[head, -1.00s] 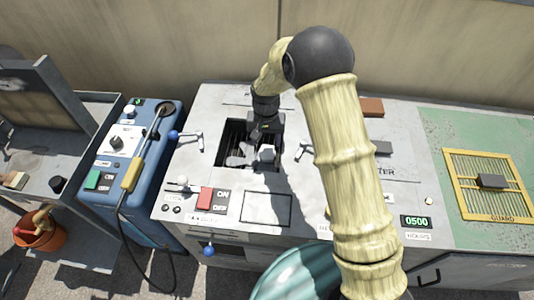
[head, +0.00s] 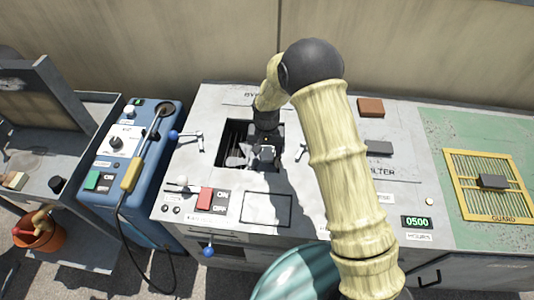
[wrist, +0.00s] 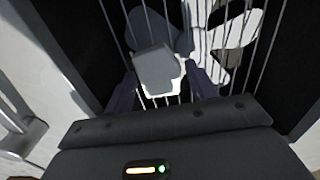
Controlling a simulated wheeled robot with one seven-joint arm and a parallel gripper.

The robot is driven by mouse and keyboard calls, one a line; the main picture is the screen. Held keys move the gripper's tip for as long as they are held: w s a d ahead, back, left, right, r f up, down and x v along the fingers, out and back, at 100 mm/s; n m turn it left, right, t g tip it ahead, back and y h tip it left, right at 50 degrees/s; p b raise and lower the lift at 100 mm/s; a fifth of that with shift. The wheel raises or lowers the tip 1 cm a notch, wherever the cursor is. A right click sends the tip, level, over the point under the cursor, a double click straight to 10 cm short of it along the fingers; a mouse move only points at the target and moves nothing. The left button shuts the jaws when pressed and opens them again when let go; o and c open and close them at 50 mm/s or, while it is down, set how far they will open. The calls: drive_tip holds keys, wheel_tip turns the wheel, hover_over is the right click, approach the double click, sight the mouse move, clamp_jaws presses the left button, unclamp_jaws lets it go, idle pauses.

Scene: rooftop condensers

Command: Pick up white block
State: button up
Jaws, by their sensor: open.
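The white block (wrist: 157,70) shows in the wrist view as a pale grey-white cube over a barred grille, in the dark opening of the machine top. It also shows in the head view (head: 267,154), partly covered by my gripper. My gripper (wrist: 163,88) is open, with one dark finger on each side of the block's near part. In the head view my gripper (head: 265,148) reaches down into the opening. I cannot tell whether the fingers touch the block.
The opening's dark walls (wrist: 75,45) stand close on both sides of my gripper. A lever handle (head: 190,135) is left of the opening. A red switch (head: 205,199) lies in front. A blue unit (head: 145,200) with a cable stands at left.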

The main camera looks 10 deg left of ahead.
sight(267, 152)
drive_tip(key=c, duration=0.8)
drive_tip(key=shift+r, duration=0.1)
wheel_tip(267, 152, up, 10)
drive_tip(key=shift+f+p, duration=0.1)
drive_tip(key=shift+p, duration=0.25)
idle(0.5)
